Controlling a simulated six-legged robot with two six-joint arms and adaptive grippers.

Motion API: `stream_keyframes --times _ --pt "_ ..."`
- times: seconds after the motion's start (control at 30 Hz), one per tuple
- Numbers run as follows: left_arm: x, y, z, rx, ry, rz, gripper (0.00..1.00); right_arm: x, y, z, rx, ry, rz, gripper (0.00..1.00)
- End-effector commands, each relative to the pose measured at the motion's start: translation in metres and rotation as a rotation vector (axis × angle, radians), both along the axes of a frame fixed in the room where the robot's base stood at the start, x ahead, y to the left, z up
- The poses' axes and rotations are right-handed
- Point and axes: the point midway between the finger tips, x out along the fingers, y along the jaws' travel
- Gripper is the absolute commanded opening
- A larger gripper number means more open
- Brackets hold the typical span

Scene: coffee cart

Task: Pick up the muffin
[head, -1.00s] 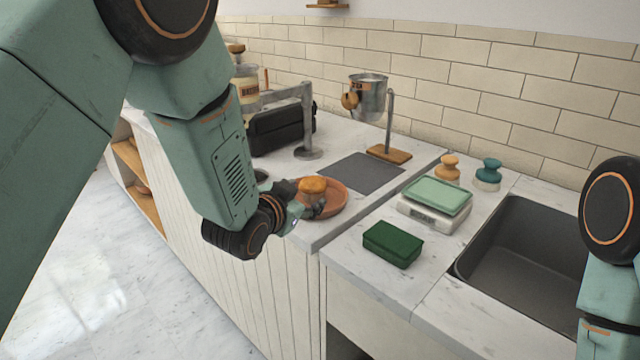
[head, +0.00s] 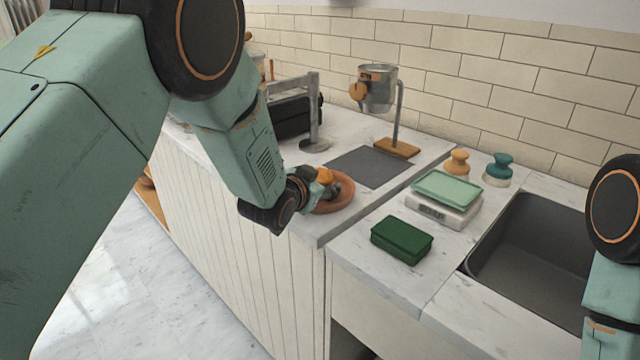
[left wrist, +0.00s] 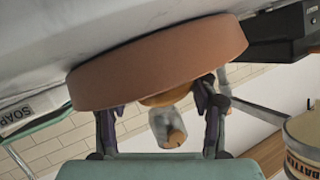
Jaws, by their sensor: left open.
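The orange-brown muffin (head: 325,175) sits on a round terracotta plate (head: 345,189) near the counter's front edge. My left gripper (head: 324,190) is at the plate, its fingers partly hiding the muffin. In the left wrist view, which looks upside down, the fingers (left wrist: 160,105) are apart on either side of the muffin (left wrist: 166,97). The plate's side (left wrist: 155,62) covers much of that view and hides most of the muffin. I cannot tell whether a finger touches it. My right gripper is out of view.
A dark green box (head: 401,240), a scale with a light green top (head: 444,193) and the sink (head: 530,245) lie to the right. A metal pitcher (head: 376,90) on a stand and a grey mat (head: 367,166) are behind the plate.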

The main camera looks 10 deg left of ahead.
Motion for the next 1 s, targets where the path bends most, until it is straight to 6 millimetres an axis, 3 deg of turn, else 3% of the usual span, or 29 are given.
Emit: stream_keyframes --times 0.27,0.7,1.0 --pt "0.0034 -0.0002 -0.001 0.0 0.001 0.0 0.58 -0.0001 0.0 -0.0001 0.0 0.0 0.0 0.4" --pt "0.0031 -0.0002 -0.0006 0.0 0.0 0.0 0.21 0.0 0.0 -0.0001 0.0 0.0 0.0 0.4" --pt "0.0035 -0.0003 0.0059 0.0 -0.001 0.001 0.21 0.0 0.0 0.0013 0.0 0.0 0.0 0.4"
